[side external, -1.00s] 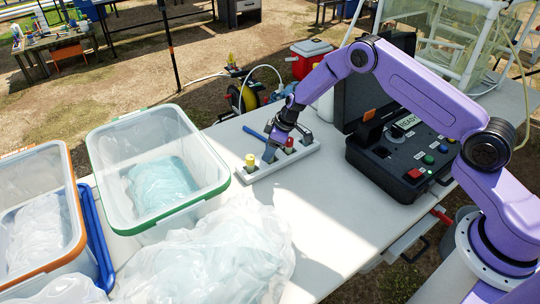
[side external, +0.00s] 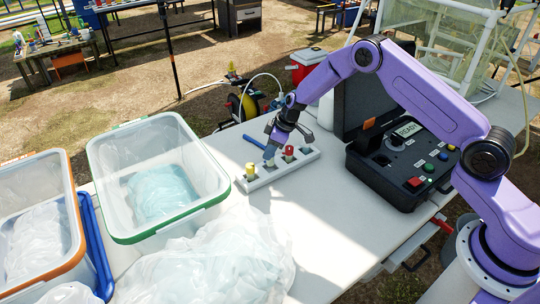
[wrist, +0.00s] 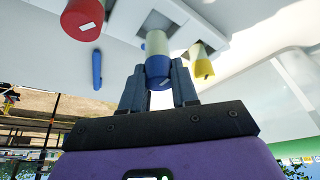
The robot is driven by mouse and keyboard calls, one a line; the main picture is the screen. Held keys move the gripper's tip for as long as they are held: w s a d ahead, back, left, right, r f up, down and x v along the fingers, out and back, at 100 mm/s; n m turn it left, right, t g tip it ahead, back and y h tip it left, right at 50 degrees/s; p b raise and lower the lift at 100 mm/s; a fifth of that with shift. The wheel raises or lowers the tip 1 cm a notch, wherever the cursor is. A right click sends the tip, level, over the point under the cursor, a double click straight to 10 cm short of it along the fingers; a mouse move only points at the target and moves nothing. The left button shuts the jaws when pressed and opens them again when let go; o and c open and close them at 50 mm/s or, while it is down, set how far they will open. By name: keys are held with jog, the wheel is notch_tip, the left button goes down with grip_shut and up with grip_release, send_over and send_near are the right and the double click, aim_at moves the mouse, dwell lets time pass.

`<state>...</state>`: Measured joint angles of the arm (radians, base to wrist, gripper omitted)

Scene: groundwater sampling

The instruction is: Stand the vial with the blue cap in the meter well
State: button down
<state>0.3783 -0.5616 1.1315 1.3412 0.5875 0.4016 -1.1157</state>
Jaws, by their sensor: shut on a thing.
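The blue-capped vial (wrist: 158,62) is between the fingertips of my gripper (wrist: 158,82), which is shut on its cap in the wrist view. In the side view my gripper (side external: 270,150) is over the white rack (side external: 268,179), between the yellow-capped vial (side external: 250,170) and the red-capped vial (side external: 289,153). The blue-capped vial is mostly hidden there, and I cannot tell whether its base is clear of the rack. The black meter case (side external: 384,182) stands open at the right, its screen reading READY. A dark round opening on its panel may be the well.
A blue pen (wrist: 97,69) lies behind the rack. Clear bins with a green rim (side external: 180,222) and an orange rim stand at the left. Crumpled clear plastic (side external: 215,262) covers the table front. The table between rack and meter is bare.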

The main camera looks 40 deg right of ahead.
jog(key=s+d+r, duration=0.2)
jog(key=s+r, duration=0.8)
jog(key=s, duration=0.4)
jog(key=s+d+f+m+h, duration=0.1)
jog(key=s+d+m+h, duration=0.25)
jog(key=d+m, duration=0.8)
jog(key=s+d+m+h, duration=0.3)
jog(key=s+d+m, duration=0.3)
jog(key=d, duration=1)
jog(key=shift+m, duration=0.25)
jog(key=shift+w+a+f, duration=0.1)
jog(key=shift+w+f, duration=0.05)
jog(key=shift+f, duration=1.2)
jog(key=shift+w+d+f, duration=0.1)
jog(key=shift+w+f, duration=0.1)
jog(key=shift+f, duration=1.15)
jog(key=shift+w+a+f, duration=0.1)
jog(key=shift+w+f, duration=0.05)
jog(key=shift+f, duration=1.2)
jog(key=shift+f, duration=0.1)
jog(key=c, duration=0.8)
grip_release()
jog(key=shift+c, duration=0.2)
